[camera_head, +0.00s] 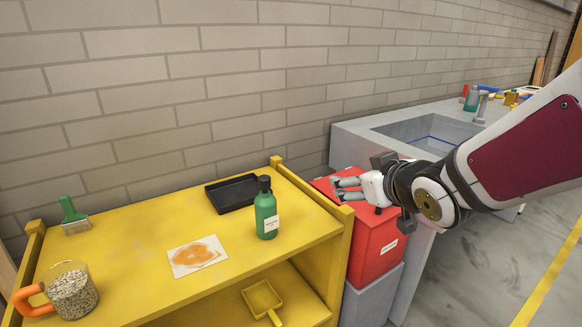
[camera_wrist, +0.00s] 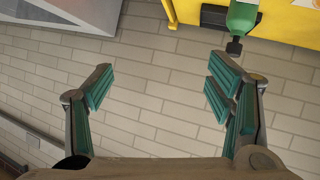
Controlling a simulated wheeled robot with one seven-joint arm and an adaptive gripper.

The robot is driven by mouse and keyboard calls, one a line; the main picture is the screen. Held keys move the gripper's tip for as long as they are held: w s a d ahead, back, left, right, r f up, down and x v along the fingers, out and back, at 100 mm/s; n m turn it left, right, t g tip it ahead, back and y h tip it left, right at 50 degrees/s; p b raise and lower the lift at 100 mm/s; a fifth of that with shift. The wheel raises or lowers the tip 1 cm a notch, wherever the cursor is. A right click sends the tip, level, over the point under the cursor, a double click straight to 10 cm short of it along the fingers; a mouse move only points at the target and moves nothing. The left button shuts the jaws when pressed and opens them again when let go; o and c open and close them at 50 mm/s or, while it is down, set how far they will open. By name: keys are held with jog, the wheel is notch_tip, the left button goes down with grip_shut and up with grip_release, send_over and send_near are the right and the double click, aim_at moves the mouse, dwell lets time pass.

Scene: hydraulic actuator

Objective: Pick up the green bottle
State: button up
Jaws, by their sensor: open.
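The green bottle (camera_head: 266,214) with a dark cap and a white label stands upright on the yellow shelf unit's top (camera_head: 140,236), near its right edge. In the wrist view the bottle (camera_wrist: 242,18) shows upside down at the top edge, partly cut off, with its dark cap pointing down. My gripper (camera_head: 340,188) is to the right of the bottle, above the red box, with clear space between them. In the wrist view my gripper (camera_wrist: 160,90) is open, with its teal-padded fingers wide apart and nothing between them.
On the yellow top are a black tray (camera_head: 232,193) behind the bottle, a stained card (camera_head: 197,256), a green brush (camera_head: 74,216) and a jug of granules (camera_head: 72,291). A red box (camera_head: 374,245) stands beside the unit. A sink (camera_head: 420,132) and brick wall (camera_head: 200,90) lie behind.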

jog(key=w+a+f+n+y+b, duration=0.1)
jog(key=w+a+f+y+b, duration=0.15)
jog(key=f, duration=0.25)
jog(key=w+a+f+n+y+b, duration=0.1)
jog(key=w+a+f+b, duration=0.15)
jog(key=f+b, duration=0.2)
jog(key=n+y+b, duration=0.1)
jog(key=y+b, duration=0.5)
jog(key=b, duration=0.2)
send_near(272, 216)
jog(key=shift+t, duration=0.3)
jog(key=b+x, duration=0.1)
jog(key=x, duration=0.6)
jog(key=shift+s+a+f+b, duration=0.1)
jog(key=shift+b, duration=0.25)
jog(key=shift+r+b+x, duration=0.15)
jog(key=shift+b+x, duration=0.35)
jog(key=shift+x, duration=1)
jog(key=shift+r+b+x, duration=0.2)
jog(key=shift+b+x, duration=0.25)
jog(key=shift+x, duration=1.05)
jog(key=c, duration=1.5)
jog(key=shift+r, duration=0.1)
